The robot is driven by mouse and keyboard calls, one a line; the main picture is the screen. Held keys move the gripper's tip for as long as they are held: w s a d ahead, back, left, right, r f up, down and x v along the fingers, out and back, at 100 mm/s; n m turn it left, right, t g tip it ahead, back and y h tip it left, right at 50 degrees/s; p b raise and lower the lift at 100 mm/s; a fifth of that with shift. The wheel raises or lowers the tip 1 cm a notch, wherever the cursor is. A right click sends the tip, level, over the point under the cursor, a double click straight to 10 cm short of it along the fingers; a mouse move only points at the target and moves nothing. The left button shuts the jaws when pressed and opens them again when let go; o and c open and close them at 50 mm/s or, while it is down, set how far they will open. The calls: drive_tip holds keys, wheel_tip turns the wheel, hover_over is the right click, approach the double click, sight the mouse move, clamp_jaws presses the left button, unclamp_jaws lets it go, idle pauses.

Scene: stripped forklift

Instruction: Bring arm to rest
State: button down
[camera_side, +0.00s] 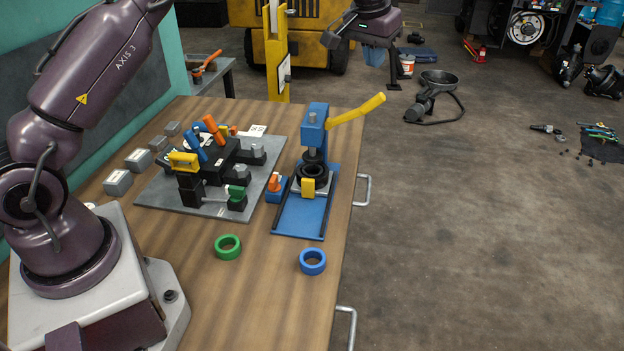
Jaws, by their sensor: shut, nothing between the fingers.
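My arm rises from its pale base at the left and leaves the top of the picture. Its far end comes back in at the top centre, where my gripper (333,39) shows small and dark, high up and apart from the bench and everything on it. It is shut and empty. The wooden bench (200,285) lies below. On it stands a blue press (313,130) with a yellow lever. A green ring (228,247) and a blue ring (312,261) lie flat near the front.
A grey plate (158,196) carries black fixtures with coloured handles. Several grey blocks (118,182) sit along its left. Metal handles (364,190) stick out from the bench's right edge. A yellow forklift (303,38) stands behind.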

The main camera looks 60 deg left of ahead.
drive_tip(key=shift+f, duration=0.1)
drive_tip(key=s+d+r+m, duration=0.1)
drive_tip(key=s+d+r, duration=0.1)
drive_tip(key=s, duration=1)
drive_tip(key=s+d+r+m+t, duration=0.1)
drive_tip(key=s+d+r, duration=0.1)
drive_tip(key=s, duration=1.1)
drive_tip(key=s+d+r+m+t, duration=0.1)
drive_tip(key=s+d, duration=0.1)
drive_tip(key=s, duration=1.1)
drive_tip(key=shift+s+d+r+h, duration=0.2)
drive_tip(key=shift+s+r+h, duration=0.05)
drive_tip(key=shift+r+h, duration=0.15)
